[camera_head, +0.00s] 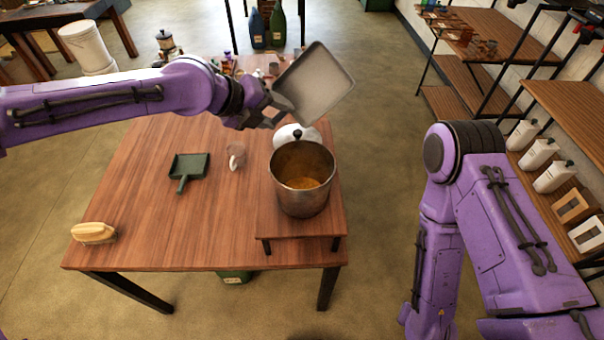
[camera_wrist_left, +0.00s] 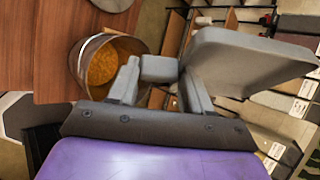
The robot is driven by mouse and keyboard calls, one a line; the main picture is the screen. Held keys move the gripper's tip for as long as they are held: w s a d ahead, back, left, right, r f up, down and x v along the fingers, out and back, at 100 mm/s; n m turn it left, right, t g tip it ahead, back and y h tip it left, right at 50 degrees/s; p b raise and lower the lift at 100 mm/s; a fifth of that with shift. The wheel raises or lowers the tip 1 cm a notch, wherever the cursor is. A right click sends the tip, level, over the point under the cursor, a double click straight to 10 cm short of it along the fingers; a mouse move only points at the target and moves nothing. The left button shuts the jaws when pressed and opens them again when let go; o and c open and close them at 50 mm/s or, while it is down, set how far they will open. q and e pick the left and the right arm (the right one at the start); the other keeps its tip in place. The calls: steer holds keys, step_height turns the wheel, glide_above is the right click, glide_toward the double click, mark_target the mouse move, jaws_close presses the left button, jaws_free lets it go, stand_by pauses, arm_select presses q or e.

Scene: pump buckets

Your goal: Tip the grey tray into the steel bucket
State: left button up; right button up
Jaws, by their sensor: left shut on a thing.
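The grey tray (camera_head: 316,84) is held up in the air, steeply tilted, above and behind the steel bucket. My left gripper (camera_head: 274,103) is shut on the tray's near left edge. In the left wrist view the tray (camera_wrist_left: 250,62) sits at the right of my left gripper (camera_wrist_left: 160,85). The steel bucket (camera_head: 300,195) stands upright on a small raised wooden stand at the table's right side. Orange-brown material lies in the bucket, and it also shows in the left wrist view (camera_wrist_left: 105,62). My right gripper is out of view; only my right arm shows.
A dark green dustpan (camera_head: 188,168), a clear cup (camera_head: 236,157) and a brush (camera_head: 93,233) lie on the wooden table (camera_head: 150,215). A white lidded pot (camera_head: 290,134) stands just behind the bucket. Shelves (camera_head: 575,110) with white containers line the right wall.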

arm_select(q)
steer(key=g+y, duration=0.1)
steer(key=g, duration=0.1)
steer(key=shift+w+n+g+y, duration=0.1)
steer(key=shift+n+g+y, duration=0.2)
steer(key=shift+n+g, duration=0.1)
steer(key=g, duration=0.1)
steer(key=n+g+y, duration=0.1)
steer(key=g, duration=0.1)
steer(key=shift+d+f+y, duration=0.1)
steer(key=shift+d+y, duration=0.05)
steer(key=shift+y, duration=0.15)
steer(key=g+y, duration=0.1)
steer(key=g, duration=0.1)
steer(key=n+g, duration=0.1)
steer(key=g, duration=0.1)
steer(key=shift+g+y, duration=0.3)
steer(key=shift+y, duration=0.1)
